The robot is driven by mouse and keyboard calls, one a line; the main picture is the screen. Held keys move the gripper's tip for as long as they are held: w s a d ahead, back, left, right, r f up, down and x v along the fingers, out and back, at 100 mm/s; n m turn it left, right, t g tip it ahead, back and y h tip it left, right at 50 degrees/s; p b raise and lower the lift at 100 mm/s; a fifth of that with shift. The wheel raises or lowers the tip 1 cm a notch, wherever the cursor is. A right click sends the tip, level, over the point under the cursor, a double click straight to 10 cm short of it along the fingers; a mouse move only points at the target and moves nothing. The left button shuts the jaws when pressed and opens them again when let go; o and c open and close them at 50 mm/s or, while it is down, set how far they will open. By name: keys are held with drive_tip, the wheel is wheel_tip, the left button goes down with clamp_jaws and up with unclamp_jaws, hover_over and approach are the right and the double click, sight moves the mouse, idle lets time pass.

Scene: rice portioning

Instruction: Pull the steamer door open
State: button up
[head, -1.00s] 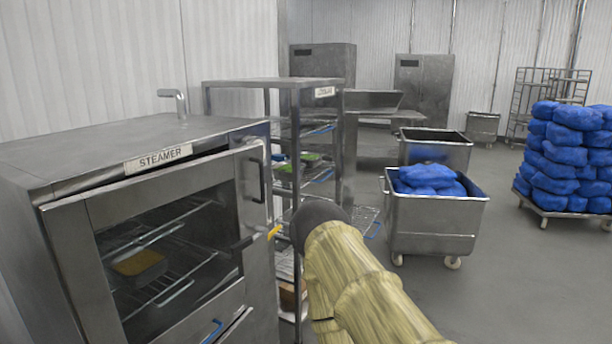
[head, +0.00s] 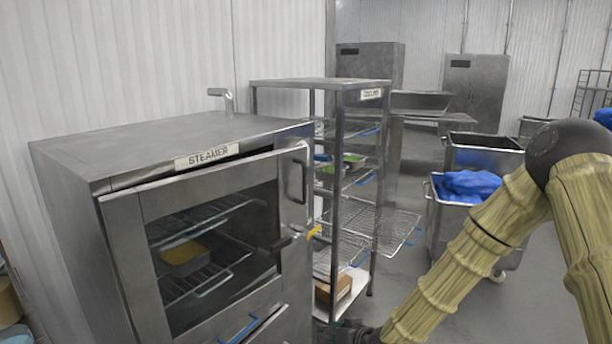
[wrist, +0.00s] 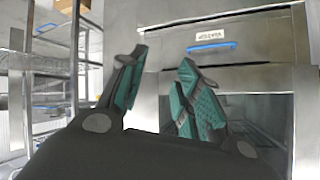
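The steamer (head: 204,157) is a steel cabinet at left in the head view. Its door (head: 120,215) has a dark window and an upright handle (head: 303,178) at its right edge. My gripper is low at the bottom edge of the head view, right of the steamer and mostly cut off. In the wrist view my gripper (wrist: 160,92) is open and empty, its teal fingertips apart before the steamer front.
A wire rack (head: 340,150) stands right of the steamer, with shelves jutting out and a cardboard box (head: 322,292) low down. A blue drawer handle (head: 240,330) sits below the door. A steel bin (head: 436,225) with blue bags stands behind my arm.

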drive_tip(key=w+a+r+n+t+y, duration=0.1)
drive_tip(key=w+r, duration=0.4)
drive_tip(key=r, duration=0.3)
drive_tip(key=w+r+t+y, duration=0.1)
drive_tip(key=w+r, duration=0.3)
drive_tip(key=r, duration=0.3)
drive_tip(key=n+t+y, duration=0.2)
drive_tip(key=n+t, duration=0.1)
drive_tip(key=t, duration=0.1)
approach(305, 176)
drive_tip(key=p+x, duration=0.5)
drive_tip(key=x, duration=0.5)
drive_tip(key=shift+w+f, duration=0.15)
drive_tip(key=shift+w, duration=0.2)
clamp_jaws()
